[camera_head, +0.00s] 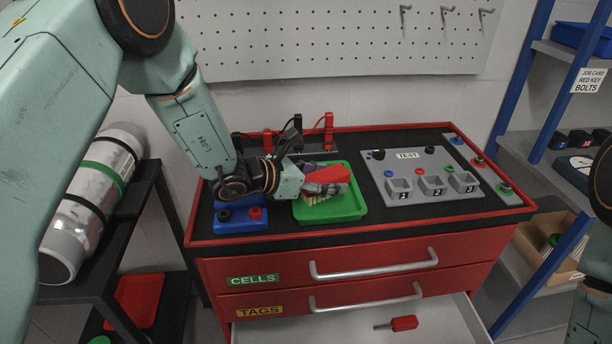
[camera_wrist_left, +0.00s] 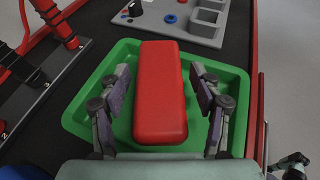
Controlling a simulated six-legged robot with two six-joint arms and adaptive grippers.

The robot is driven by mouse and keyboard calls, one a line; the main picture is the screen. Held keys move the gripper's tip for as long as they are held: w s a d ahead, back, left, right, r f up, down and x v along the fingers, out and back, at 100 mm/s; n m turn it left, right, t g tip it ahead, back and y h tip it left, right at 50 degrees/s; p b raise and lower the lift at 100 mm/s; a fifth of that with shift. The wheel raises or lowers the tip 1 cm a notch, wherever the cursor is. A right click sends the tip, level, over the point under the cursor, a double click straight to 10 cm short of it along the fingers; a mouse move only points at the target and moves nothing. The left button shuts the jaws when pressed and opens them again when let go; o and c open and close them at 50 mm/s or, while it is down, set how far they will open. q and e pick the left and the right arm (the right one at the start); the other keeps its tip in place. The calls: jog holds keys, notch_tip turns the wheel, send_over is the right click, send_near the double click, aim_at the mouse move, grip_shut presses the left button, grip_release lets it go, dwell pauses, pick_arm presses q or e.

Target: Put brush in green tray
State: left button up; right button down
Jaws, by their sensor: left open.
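The brush has a red block-shaped back (camera_head: 327,176) with pale bristles just visible under it. It sits in the green tray (camera_head: 345,208) on top of the red cabinet. In the left wrist view the red back of the brush (camera_wrist_left: 160,95) lies over the middle of the green tray (camera_wrist_left: 85,95). My left gripper (camera_head: 325,188) is at the tray, and it also shows in the left wrist view (camera_wrist_left: 163,92) with its fingers open, one on each side of the brush, with gaps between.
A grey test panel (camera_head: 425,172) with numbered sockets is to the right, and red clamp-like fixtures (camera_head: 328,132) are behind. The open bottom drawer (camera_head: 350,325) holds a red-handled tool (camera_head: 403,323).

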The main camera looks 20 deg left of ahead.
pick_arm(q)
jog(key=p+v, duration=0.1)
jog(key=v, duration=0.9)
jog(key=shift+s+r, duration=0.1)
jog(key=shift+s, duration=0.1)
jog(key=shift+a, duration=0.15)
